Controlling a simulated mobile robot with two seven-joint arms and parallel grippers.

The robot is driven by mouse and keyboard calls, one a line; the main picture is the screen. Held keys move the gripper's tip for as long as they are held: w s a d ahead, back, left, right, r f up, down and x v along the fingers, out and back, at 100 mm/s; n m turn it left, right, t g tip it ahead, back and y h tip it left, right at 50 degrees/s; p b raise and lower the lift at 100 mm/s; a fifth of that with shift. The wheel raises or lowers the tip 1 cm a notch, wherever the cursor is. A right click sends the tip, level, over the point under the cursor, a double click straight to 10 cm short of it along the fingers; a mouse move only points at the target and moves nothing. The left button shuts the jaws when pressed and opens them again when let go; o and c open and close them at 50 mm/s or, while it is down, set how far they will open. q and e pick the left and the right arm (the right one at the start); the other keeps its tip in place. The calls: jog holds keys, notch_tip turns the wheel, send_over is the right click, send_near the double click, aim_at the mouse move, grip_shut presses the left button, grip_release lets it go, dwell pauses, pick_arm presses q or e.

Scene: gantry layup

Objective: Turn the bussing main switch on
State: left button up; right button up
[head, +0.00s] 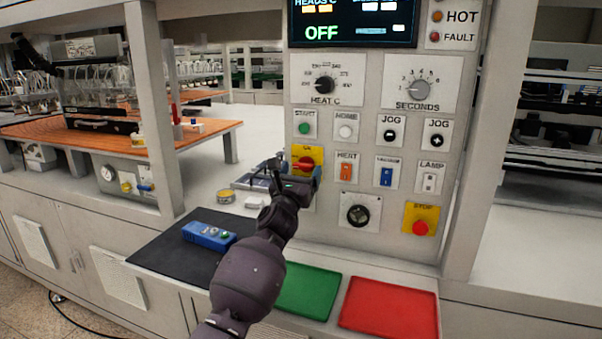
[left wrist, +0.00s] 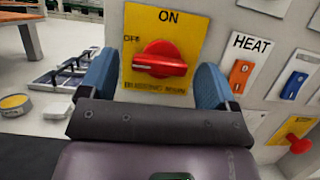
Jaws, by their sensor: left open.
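The bussing main switch is a red rotary knob (head: 306,164) on a yellow plate on the panel's front. In the left wrist view the red knob (left wrist: 162,62) lies horizontal, toward the OFF mark on its left; ON is printed above. My left gripper (head: 300,175) is in front of the switch, its blue fingers open. In the left wrist view the left gripper (left wrist: 155,72) has one finger on each side of the knob, with visible gaps. Its fingers partly cover the plate in the head view. My right gripper is not in view.
Right of the switch are an orange HEAT rocker (head: 346,172) and a blue rocker (head: 386,176). Below are a black knob (head: 358,215) and a red stop button (head: 420,228). A green tray (head: 308,293), a red tray (head: 390,309) and a blue device (head: 208,235) lie in front.

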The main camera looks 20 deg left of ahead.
pick_arm(q)
jog(key=shift+w+r, duration=0.1)
jog(key=shift+w, duration=0.05)
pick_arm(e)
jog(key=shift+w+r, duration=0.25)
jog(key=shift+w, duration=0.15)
pick_arm(q)
jog(key=c, duration=0.9)
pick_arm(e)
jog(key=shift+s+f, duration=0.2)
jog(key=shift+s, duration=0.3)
